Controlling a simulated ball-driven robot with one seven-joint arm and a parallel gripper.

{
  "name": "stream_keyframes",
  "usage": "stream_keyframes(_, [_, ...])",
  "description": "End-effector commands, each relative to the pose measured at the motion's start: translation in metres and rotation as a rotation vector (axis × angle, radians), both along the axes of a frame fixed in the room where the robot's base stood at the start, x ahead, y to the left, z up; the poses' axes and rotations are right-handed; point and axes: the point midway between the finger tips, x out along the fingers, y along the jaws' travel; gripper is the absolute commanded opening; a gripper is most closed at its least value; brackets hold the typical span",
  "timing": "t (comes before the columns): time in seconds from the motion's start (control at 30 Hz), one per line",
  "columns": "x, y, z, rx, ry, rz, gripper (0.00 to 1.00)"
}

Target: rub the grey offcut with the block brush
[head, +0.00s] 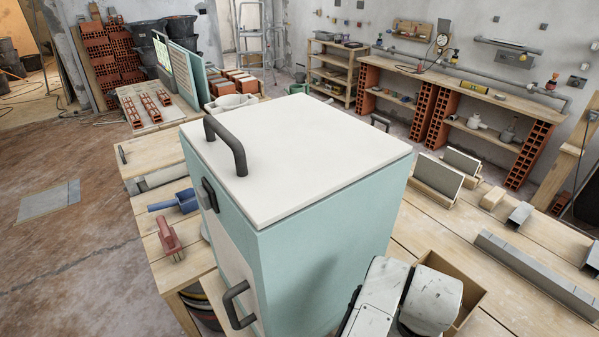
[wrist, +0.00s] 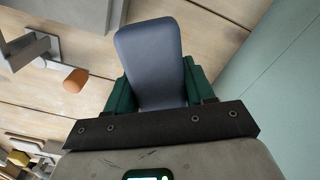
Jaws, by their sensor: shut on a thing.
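My gripper (wrist: 160,92) shows in the wrist view, with its green fingers closed on both sides of a long blue-grey block with a rounded end. This held thing looks like the block brush (wrist: 155,50); its bristles cannot be seen. In the head view the gripper and brush are hidden; only my white arm shows at the bottom. Several grey pieces lie on the bench at the right, among them a short grey piece (head: 520,215) and a long grey bar (head: 540,272). I cannot tell which is the grey offcut.
A large teal cabinet (head: 330,250) with a pale lid (head: 300,150) and dark handles fills the middle. An open cardboard box (head: 470,290) stands by my arm. Upright grey boards (head: 438,176) stand behind it. A blue tool (head: 175,202) and a red one (head: 169,240) lie left.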

Motion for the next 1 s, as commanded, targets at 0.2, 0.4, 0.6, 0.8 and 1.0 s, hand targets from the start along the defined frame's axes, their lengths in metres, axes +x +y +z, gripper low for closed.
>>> stream_keyframes(0.2, [0.006, 0.003, -0.017, 0.004, 0.019, 0.294, 0.14])
stream_keyframes(0.4, [0.007, 0.005, -0.031, 0.014, 0.025, 0.412, 0.14])
stream_keyframes(0.6, [0.007, 0.006, -0.032, 0.015, 0.024, 0.418, 0.14])
stream_keyframes(0.8, [0.007, 0.006, -0.032, 0.015, 0.024, 0.416, 0.14])
stream_keyframes(1.0, [0.006, 0.001, -0.031, 0.014, 0.025, 0.406, 0.14])
